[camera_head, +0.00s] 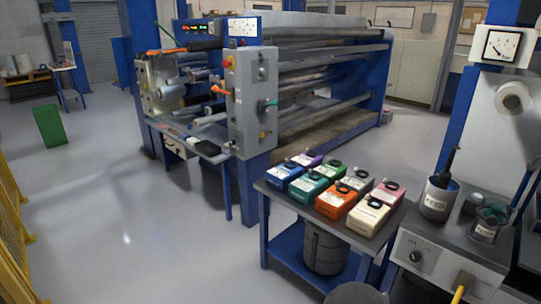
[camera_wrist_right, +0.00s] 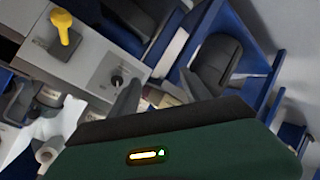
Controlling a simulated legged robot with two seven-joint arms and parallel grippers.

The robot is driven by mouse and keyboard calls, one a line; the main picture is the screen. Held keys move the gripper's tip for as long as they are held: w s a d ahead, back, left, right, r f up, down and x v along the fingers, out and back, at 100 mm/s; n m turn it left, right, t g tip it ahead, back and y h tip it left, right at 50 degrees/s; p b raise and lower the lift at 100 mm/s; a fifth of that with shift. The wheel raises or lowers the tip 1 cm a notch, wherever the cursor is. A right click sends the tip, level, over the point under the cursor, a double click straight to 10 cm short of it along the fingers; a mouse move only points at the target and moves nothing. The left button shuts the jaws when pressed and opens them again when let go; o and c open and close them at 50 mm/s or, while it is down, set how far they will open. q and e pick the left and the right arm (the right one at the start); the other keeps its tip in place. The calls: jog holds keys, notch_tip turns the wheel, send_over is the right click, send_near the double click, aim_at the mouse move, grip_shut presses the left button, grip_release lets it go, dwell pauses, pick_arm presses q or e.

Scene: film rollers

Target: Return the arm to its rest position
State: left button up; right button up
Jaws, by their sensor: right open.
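My right gripper (camera_wrist_right: 160,88) shows in the right wrist view as two dark fingers, spread apart with nothing visible between them. Below them a dark green housing with a small lit strip fills the bottom of that view. The grey console with a yellow lever (camera_wrist_right: 64,28) and a black knob (camera_wrist_right: 117,80) lies beyond the fingers, seen turned over. Neither of my arms nor either gripper shows in the head view. My left gripper is in no view.
In the head view, several colored boxes (camera_head: 335,200) stand on a blue-framed table, with a dark bin (camera_head: 323,250) beneath. The grey console (camera_head: 450,262), carrying cups, stands at the right. The large roller machine (camera_head: 250,95) is behind. Open floor (camera_head: 110,210) lies left.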

jog(key=s+a+r+m+g+y, duration=0.1)
jog(key=s+a+r+g+y, duration=0.25)
jog(key=s+a+y, duration=0.6)
jog(key=s+a+r+g+h, duration=0.1)
jog(key=s+a+r, duration=0.15)
jog(key=s, duration=0.35)
jog(key=s+a+r+g, duration=0.1)
jog(key=s+a+g, duration=0.1)
jog(key=s+a, duration=0.3)
jog(key=w+p+v, duration=0.1)
jog(key=p+v, duration=1.6)
jog(key=v, duration=0.1)
jog(key=shift+w+r+p, duration=0.15)
jog(key=shift+r+p, duration=0.1)
jog(key=shift+p, duration=0.15)
